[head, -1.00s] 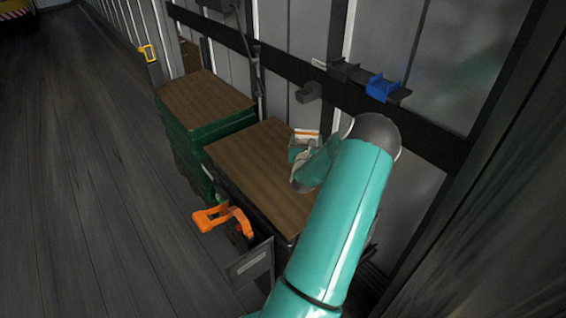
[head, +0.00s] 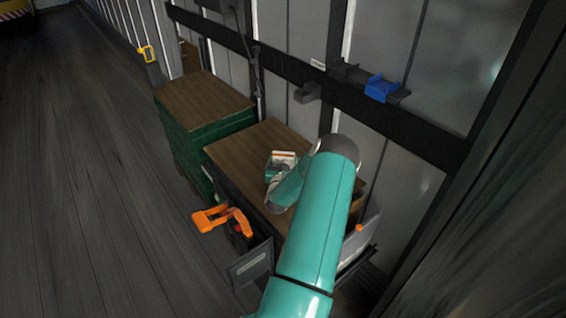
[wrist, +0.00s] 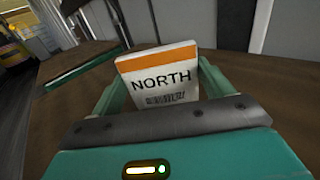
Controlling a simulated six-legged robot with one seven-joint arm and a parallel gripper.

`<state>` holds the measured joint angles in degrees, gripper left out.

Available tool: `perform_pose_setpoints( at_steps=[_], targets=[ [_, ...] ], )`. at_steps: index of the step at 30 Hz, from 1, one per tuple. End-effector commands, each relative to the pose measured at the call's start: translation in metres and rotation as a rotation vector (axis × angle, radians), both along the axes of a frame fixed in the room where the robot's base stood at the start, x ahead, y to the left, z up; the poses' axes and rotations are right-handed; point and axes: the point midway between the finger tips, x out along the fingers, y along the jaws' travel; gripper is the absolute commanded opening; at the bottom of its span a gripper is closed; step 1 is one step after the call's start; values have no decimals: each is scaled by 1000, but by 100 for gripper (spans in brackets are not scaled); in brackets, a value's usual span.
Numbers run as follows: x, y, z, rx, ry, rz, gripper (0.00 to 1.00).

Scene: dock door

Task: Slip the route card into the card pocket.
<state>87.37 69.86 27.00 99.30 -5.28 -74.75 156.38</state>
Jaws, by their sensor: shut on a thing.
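The route card (wrist: 158,82) is white with an orange band, the word NORTH and a barcode. It stands between the two fingers of my gripper (wrist: 160,92) in the wrist view, gripped at its lower part. In the head view the card (head: 284,156) shows small above the brown top of the nearer cart, beyond my gripper (head: 281,169). A dark grey plate with a pale strip (head: 251,264) at the cart's near end may be the card pocket; I cannot tell for sure. The card is well apart from it.
The nearer cart's brown top (head: 245,150) is bare. A second green cart (head: 205,98) stands behind it. An orange handle (head: 222,219) juts out at the near left. A dark wall rail carries a blue bracket (head: 380,88). The floor on the left (head: 90,190) is clear.

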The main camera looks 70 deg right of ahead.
Motion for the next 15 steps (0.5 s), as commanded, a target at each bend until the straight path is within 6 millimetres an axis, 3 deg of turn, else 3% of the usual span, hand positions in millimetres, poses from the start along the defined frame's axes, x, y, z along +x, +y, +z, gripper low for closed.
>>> perform_pose_setpoints(
  at_steps=[6,7,9,15],
  targets=[
    [0,0,-3,1,0,-1,57],
    [0,0,-3,1,0,0,83],
    [0,0,-3,1,0,0,97],
    [0,0,-3,1,0,-1,100]
  ],
)
